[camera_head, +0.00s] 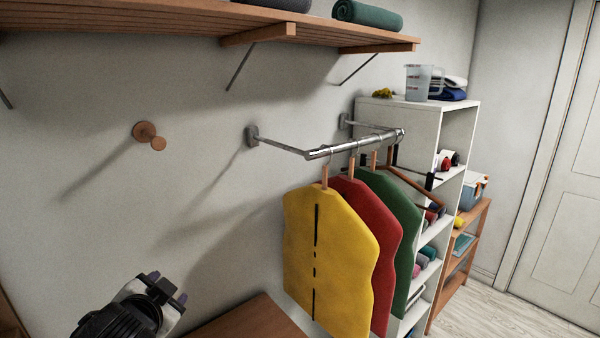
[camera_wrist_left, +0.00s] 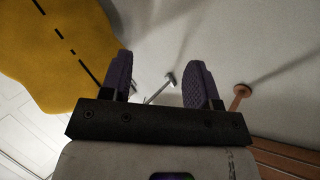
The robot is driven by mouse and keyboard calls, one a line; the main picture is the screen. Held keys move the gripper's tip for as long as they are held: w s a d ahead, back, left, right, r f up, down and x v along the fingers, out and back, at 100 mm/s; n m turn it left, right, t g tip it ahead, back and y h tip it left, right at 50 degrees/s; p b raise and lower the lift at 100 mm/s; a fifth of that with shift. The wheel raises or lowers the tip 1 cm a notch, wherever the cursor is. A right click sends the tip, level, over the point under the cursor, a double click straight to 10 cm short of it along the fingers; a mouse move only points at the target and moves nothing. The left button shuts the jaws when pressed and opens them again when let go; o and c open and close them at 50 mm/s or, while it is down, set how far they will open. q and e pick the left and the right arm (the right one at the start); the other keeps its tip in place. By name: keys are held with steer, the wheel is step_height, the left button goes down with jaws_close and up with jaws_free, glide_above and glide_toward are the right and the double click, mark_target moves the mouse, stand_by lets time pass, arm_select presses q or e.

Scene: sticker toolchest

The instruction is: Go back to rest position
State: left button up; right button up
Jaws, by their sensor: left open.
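My left gripper (camera_head: 168,288) is at the lower left of the head view, in front of the pale wall. Its two purple-grey finger pads also show in the left wrist view (camera_wrist_left: 160,85), spread apart with nothing between them. The gripper is open and empty. It is well to the left of the yellow garment (camera_head: 325,255) and apart from it. My right gripper is in neither view.
Yellow, red (camera_head: 375,215) and green (camera_head: 400,210) garments hang from a metal wall rail (camera_head: 350,146). A wooden wall peg (camera_head: 147,134) is above my left gripper. A wooden shelf (camera_head: 300,30) runs overhead. A brown wooden surface (camera_head: 245,320) is below. White shelving (camera_head: 400,115) stands right.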

arm_select(q)
steer(key=s+d+f+n+g+p, duration=0.1)
steer(key=s+f+g+p, duration=0.2)
steer(key=s+f, duration=0.6)
steer(key=s+f+n+g+h+p, duration=0.1)
steer(key=s+f+n+g+p, duration=0.1)
steer(key=s+f, duration=0.7)
steer(key=s+d+f+n+g+p, duration=0.1)
steer(key=s+f+g+p, duration=0.3)
steer(key=s+f, duration=0.6)
steer(key=s+n, duration=0.1)
steer(key=s, duration=0.8)
steer(key=shift+s+d+g+h, duration=0.3)
steer(key=shift+d+h, duration=0.05)
steer(key=shift+h, duration=0.05)
steer(key=shift+f, duration=0.1)
